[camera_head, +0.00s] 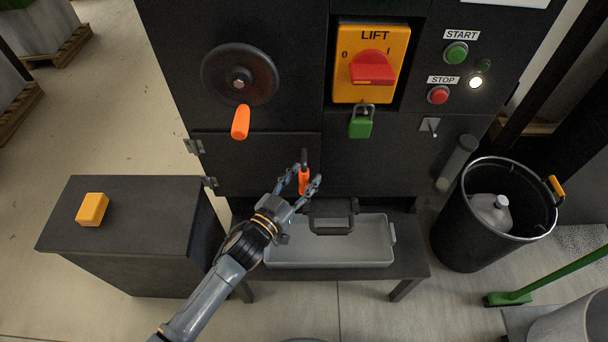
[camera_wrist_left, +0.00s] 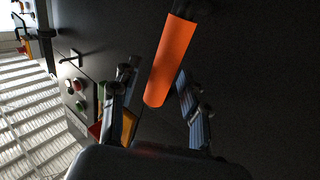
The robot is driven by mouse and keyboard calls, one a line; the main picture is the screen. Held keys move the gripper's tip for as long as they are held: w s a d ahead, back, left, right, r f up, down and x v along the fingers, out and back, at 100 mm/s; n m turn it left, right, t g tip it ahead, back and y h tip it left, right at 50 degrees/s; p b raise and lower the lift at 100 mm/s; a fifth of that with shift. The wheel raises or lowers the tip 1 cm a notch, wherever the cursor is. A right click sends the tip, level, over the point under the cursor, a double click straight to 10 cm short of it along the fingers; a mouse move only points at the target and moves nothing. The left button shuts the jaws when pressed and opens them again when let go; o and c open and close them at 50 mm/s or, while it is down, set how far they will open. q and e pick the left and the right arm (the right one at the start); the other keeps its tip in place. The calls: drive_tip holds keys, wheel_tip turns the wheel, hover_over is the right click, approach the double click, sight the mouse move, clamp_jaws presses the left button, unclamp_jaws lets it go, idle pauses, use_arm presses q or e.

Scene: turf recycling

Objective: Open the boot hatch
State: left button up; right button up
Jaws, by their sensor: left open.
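The boot hatch (camera_head: 245,165) is a dark panel low on the machine's front, with hinges at its left edge. It looks closed. Its handle (camera_head: 304,181) has an orange grip and hangs near the hatch's right edge. My left gripper (camera_head: 307,179) is open at the handle, one finger on either side. In the left wrist view the orange grip (camera_wrist_left: 172,60) reaches in between the two spread fingers (camera_wrist_left: 158,105). Whether any finger touches it I cannot tell. My right gripper is out of view.
A grey tray (camera_head: 385,225) sits on a low bench below the hatch. A dark cabinet (camera_head: 130,255) with a yellow block (camera_head: 92,209) stands left. A black bin (camera_head: 460,235) stands right. A handwheel (camera_head: 238,75) with an orange knob and a red LIFT switch (camera_head: 372,68) are above.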

use_arm(q)
drive_tip(key=shift+w+d, duration=0.2)
drive_tip(key=shift+w, duration=0.05)
clamp_jaws()
